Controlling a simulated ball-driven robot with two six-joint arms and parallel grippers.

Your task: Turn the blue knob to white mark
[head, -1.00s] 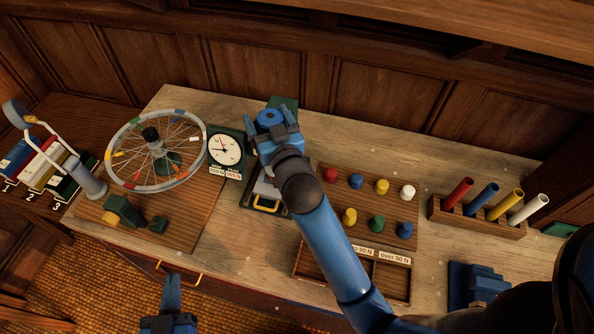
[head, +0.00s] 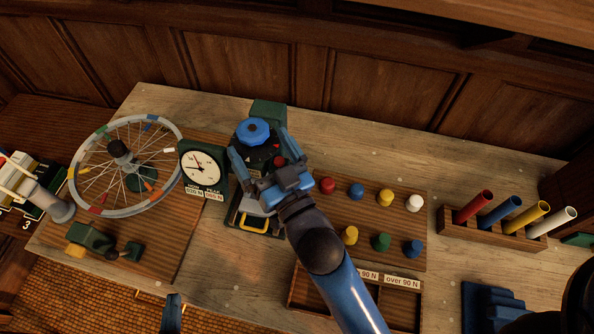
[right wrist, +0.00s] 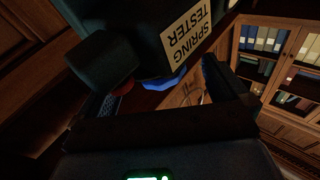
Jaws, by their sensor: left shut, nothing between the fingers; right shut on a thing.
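The blue knob (head: 252,131) sits on top of the dark spring tester, whose label (right wrist: 187,35) shows in the right wrist view. The dark plate under the knob (head: 263,154) carries small marks, one pale and one red; I cannot read the knob's setting. My right gripper (head: 260,148) has a finger on either side of the knob and is shut on it, though the contact is hard to see. In the right wrist view only a blue sliver of the knob shows.
A dial gauge (head: 202,167) and a spoked wheel (head: 110,170) stand left of the tester. A board of coloured pegs (head: 372,207) and a rack of coloured tubes (head: 490,232) are to the right. A divided tray (head: 300,287) lies in front.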

